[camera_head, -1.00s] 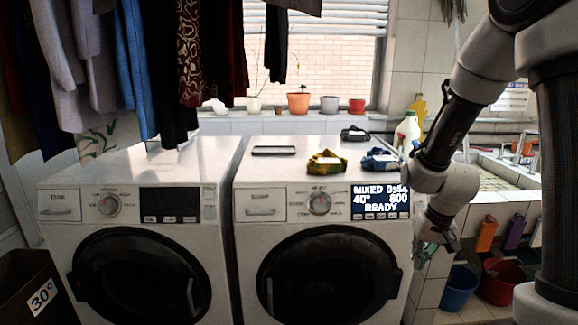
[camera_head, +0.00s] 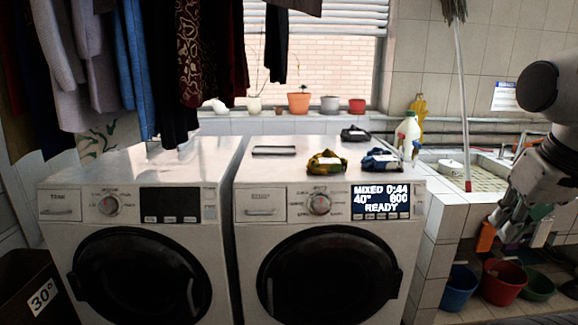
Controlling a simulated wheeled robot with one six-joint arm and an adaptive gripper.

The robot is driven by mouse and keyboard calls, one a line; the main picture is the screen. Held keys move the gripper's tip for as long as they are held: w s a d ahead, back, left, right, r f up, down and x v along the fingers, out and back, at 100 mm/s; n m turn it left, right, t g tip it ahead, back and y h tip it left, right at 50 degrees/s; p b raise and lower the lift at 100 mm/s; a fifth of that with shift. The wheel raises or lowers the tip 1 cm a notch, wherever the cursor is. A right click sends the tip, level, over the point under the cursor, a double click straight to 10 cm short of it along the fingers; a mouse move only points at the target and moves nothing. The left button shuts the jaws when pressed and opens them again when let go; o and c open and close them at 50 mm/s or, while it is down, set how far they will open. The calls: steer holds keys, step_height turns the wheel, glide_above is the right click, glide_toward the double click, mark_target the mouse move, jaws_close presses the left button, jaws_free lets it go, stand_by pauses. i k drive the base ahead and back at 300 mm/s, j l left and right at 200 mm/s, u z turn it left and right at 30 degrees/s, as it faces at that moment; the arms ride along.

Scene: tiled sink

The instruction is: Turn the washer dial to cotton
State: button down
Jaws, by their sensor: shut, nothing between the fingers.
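Two white front-loading washers stand side by side. The right washer (camera_head: 275,212) has a round silver dial (camera_head: 319,204) left of a lit display (camera_head: 380,200) reading "MIXED 0:44, 40°, 600, READY". The left washer (camera_head: 128,212) has a similar dial (camera_head: 108,205) and a dark display (camera_head: 169,204). The print around both dials is too small to read, so I cannot tell their settings exactly. My gripper (camera_head: 520,232) is at the far right, in front of the sink side, well apart from both washers. It is shut and empty.
Blue (camera_head: 458,287) and red (camera_head: 503,281) buckets stand below the sink. Clothes hang at upper left. The space before the washers looks clear.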

mark_target(320, 204)
steer(key=i+j+z, duration=0.1)
steer(key=z, duration=0.4)
steer(key=i+j+z, duration=0.1)
steer(key=j+z, duration=0.4)
steer(key=l, duration=0.15)
